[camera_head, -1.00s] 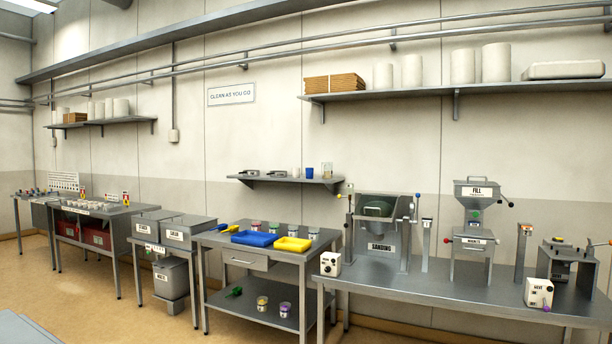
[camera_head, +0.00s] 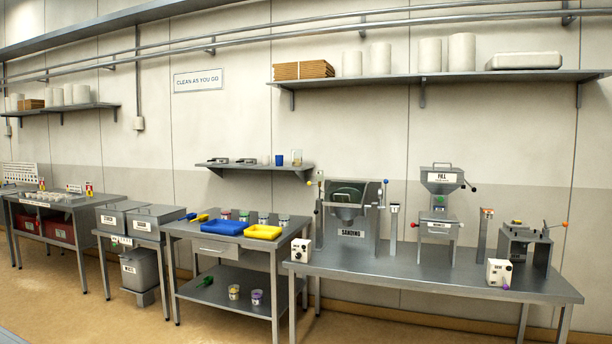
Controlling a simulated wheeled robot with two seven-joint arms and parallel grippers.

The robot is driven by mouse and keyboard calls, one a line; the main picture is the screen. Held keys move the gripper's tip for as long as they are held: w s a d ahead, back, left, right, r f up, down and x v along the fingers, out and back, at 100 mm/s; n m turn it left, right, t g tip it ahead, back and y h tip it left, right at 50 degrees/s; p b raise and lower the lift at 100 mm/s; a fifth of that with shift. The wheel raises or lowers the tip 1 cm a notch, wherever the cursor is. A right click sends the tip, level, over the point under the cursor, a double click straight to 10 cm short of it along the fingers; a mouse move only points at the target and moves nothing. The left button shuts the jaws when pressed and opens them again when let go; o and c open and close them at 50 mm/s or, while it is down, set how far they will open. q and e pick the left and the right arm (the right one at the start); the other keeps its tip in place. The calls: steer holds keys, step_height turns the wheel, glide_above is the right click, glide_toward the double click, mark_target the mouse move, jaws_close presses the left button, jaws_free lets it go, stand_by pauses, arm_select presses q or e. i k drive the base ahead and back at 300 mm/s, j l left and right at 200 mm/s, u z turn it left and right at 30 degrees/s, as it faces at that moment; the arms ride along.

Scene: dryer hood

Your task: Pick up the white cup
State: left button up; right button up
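A small white cup (camera_head: 265,159) stands on the small wall shelf (camera_head: 256,168), pale against the wall. A blue cup (camera_head: 279,160) is just right of it, and a clear-looking beaker (camera_head: 296,157) is further right. Neither of my grippers shows in the head view.
Below the shelf is a table (camera_head: 219,238) with a blue tray (camera_head: 226,227) and a yellow tray (camera_head: 263,231). To the right, a long bench (camera_head: 420,281) bears a sanding machine (camera_head: 351,211) and a fill machine (camera_head: 439,204). Open floor (camera_head: 80,310) lies in front at left.

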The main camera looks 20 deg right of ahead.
mark_target(265, 159)
steer(key=i+l, duration=0.2)
steer(key=i, duration=0.4)
steer(key=i+l+z, duration=0.15)
steer(key=i, duration=0.45)
steer(key=i+l, duration=0.2)
steer(key=i, duration=0.4)
steer(key=i+u, duration=0.2)
steer(key=i, duration=0.45)
steer(key=i+u, duration=0.2)
steer(key=i, duration=0.45)
steer(key=i+l+u, duration=0.2)
steer(key=i, duration=0.45)
steer(key=i+j+z, duration=0.2)
steer(key=i+z, duration=0.2)
steer(key=i+j+z, duration=0.75)
steer(key=i+j, duration=0.05)
steer(key=j, duration=0.05)
